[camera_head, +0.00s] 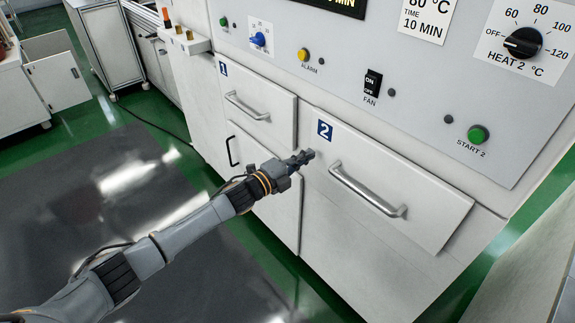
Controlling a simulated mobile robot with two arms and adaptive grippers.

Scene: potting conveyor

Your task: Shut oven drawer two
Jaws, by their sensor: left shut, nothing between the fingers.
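Oven drawer two (388,177) is a white front panel with a blue "2" label (324,130) and a silver bar handle (366,190). Its front seems to stand slightly proud of the cabinet; I cannot tell how far it is out. My left gripper (306,156) is shut and empty. Its fingertips are at the left end of drawer two's front, just below the label and left of the handle. I cannot tell whether they touch the panel. My right gripper is out of view.
Drawer one (262,108) with its own handle is to the left. A lower door (262,190) with a black handle is behind my left arm. The control panel (420,90) with knob, switch and buttons is above. Green and dark floor lies at left.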

